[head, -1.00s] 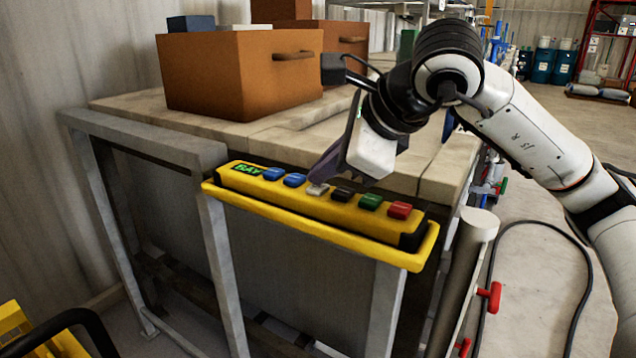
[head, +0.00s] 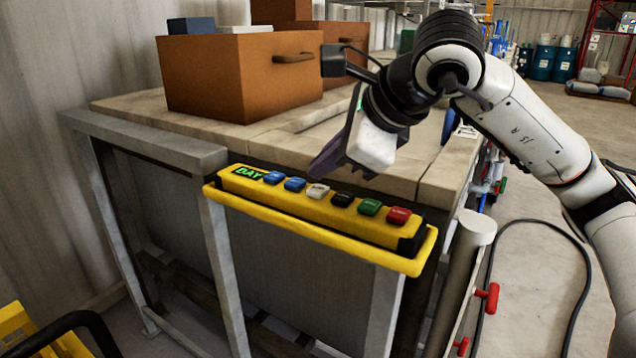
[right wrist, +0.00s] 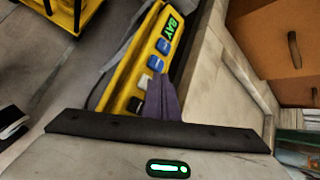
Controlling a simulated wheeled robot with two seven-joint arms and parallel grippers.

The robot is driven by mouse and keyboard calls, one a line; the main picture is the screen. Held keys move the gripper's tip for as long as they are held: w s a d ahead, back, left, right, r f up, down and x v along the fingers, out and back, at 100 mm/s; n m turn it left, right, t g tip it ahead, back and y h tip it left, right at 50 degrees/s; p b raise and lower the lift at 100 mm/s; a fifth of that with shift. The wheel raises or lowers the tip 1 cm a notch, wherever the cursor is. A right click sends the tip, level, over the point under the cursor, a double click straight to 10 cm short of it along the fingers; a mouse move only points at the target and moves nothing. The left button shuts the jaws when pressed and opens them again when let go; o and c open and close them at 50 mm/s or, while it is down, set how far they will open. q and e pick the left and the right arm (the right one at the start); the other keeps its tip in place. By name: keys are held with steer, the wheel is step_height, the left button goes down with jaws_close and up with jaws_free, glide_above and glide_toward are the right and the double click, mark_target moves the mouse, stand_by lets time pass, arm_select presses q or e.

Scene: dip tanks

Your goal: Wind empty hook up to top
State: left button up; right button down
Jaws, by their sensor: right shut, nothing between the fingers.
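A yellow control pendant (head: 284,210) lies in a yellow holder on the front edge of the bench. Its buttons run from two blue ones (head: 274,177) through a white one (head: 317,191), a black one (head: 342,199) and a green one (head: 369,207) to a red one (head: 398,215). A small green screen (head: 248,172) reads "BAY". My right gripper (head: 322,168) is shut and empty, its tips just above and behind the white button, apart from it. In the right wrist view its purple fingers (right wrist: 163,98) hide part of the button row. The hook is not in view.
Brown boxes (head: 215,85) with handles stand on the pale bench top (head: 280,142) behind the pendant. A grey post (head: 466,265) with red handles stands right of the bench. A black cable lies on the open floor (head: 540,300) at right.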

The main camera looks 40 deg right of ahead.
mark_target(323, 191)
step_height(323, 191, up, 5)
steer(key=p, duration=0.4)
stand_by(0.3)
stand_by(2.5)
